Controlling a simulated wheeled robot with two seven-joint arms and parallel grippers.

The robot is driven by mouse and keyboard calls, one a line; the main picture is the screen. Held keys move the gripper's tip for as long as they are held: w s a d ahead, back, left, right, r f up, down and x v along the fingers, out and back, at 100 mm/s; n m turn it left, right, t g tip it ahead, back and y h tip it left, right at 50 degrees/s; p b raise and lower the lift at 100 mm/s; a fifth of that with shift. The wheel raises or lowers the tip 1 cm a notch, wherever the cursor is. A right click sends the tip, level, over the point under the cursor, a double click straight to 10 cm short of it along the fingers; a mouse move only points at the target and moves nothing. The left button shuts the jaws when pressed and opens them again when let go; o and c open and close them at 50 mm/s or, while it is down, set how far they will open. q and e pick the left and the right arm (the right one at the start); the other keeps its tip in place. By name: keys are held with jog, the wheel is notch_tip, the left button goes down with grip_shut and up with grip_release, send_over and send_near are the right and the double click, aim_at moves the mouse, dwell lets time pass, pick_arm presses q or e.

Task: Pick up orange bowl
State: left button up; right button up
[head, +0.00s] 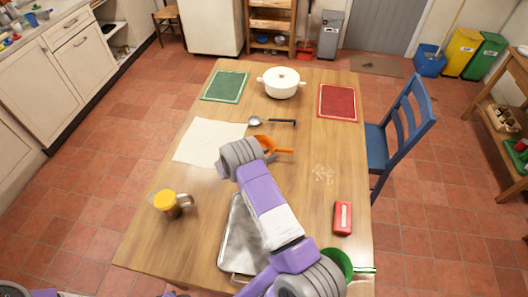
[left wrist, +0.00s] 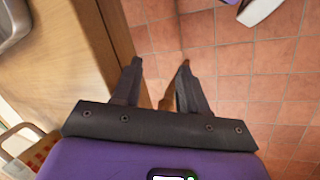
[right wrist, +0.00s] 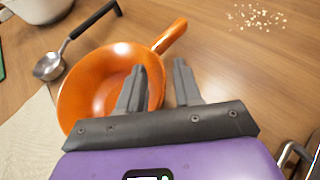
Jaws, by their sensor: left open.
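The orange bowl (right wrist: 95,85) has a handle and sits upright on the wooden table. In the head view the orange bowl (head: 268,142) is partly hidden behind my right arm. My right gripper (right wrist: 160,66) is open at the bowl's handle side. In the right wrist view one finger overlaps the bowl's inside and the other lies outside the rim. I cannot tell its height over the rim, and nothing is clamped. My left gripper (left wrist: 160,62) is open and empty, beside the table edge with floor tiles below it.
A ladle (head: 272,121) and a white cloth (head: 208,142) lie near the bowl. A white pot (head: 281,83) stands farther back. A blue chair (head: 402,125) stands right.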

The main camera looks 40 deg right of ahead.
grip_shut()
jog(key=shift+s+a+f, duration=0.1)
dwell(1.1)
